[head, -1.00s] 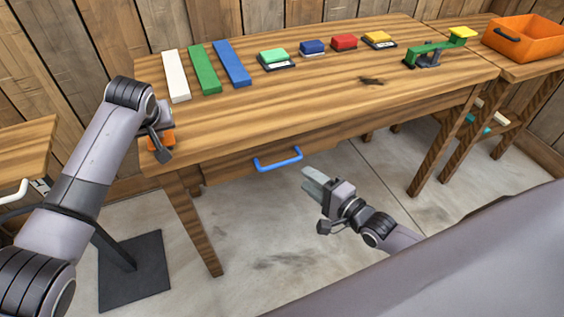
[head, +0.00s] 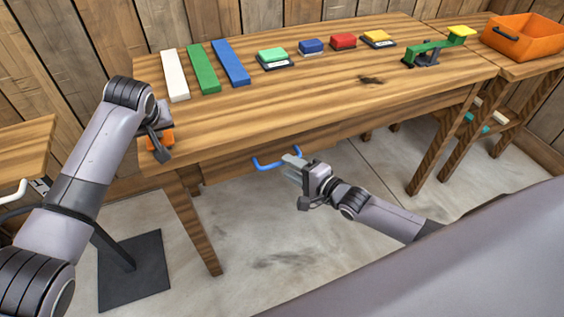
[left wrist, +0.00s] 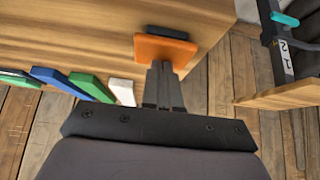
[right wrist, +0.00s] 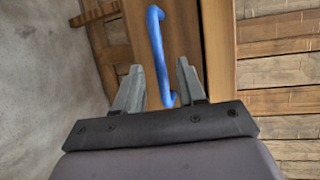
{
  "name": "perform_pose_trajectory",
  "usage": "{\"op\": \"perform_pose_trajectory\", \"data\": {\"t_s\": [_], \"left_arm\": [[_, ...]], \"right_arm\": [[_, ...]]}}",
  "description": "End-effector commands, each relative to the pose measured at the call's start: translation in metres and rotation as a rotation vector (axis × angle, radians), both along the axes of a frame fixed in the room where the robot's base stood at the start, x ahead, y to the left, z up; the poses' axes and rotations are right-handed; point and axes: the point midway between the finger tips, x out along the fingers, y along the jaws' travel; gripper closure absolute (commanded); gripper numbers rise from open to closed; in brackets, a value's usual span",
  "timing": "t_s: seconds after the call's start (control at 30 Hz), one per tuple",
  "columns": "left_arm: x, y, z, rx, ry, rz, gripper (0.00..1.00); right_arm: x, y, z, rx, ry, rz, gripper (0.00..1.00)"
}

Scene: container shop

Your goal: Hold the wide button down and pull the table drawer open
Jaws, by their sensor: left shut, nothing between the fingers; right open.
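The wide orange button (head: 158,140) sits at the left end of the wooden table (head: 300,110). In the left wrist view the orange button (left wrist: 165,49) lies at the tips of my left gripper (left wrist: 164,72), which is shut with nothing between its fingers and appears to touch it. The drawer (head: 230,163) is under the table top and looks closed. Its blue handle (head: 268,166) is partly hidden behind my right gripper (head: 292,163). In the right wrist view the blue handle (right wrist: 158,50) runs between the fingers of my open right gripper (right wrist: 160,80), which are apart from it.
White, green and blue bars (head: 204,69) lie on the table top. Several coloured blocks on small bases (head: 276,57) stand along the back. A green lever device (head: 436,47) is at the right. An orange crate (head: 522,40) stands on the side table. Floor in front is clear.

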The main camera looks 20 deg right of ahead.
Motion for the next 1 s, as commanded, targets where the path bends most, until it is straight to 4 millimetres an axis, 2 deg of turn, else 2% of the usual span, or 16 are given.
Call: {"op": "perform_pose_trajectory", "data": {"t_s": [0.1,0.3,0.77,0.8,0.9,1.0], "left_arm": [[-0.002,0.001,-0.004,0.002,0.009,0.001,1.0],[-0.002,0.001,-0.004,0.002,0.009,0.001,1.0],[-0.001,0.001,-0.004,0.002,0.009,0.002,1.0],[-0.001,0.001,-0.004,0.002,0.009,0.002,1.0],[-0.001,0.001,-0.004,0.002,0.009,0.002,1.0],[-0.001,0.001,-0.004,0.002,0.009,0.002,1.0]], "right_arm": [[0.015,0.006,-0.002,0.0,-0.001,-0.001,0.6],[0.029,0.013,-0.005,0.0,-0.001,0.0,0.6],[0.035,0.015,-0.007,0.0,0.0,0.001,0.6],[0.035,0.015,-0.007,0.0,0.0,0.001,0.73],[0.035,0.015,-0.007,0.0,0.0,0.001,1.0],[0.035,0.015,-0.007,0.0,0.0,0.001,1.0]]}}
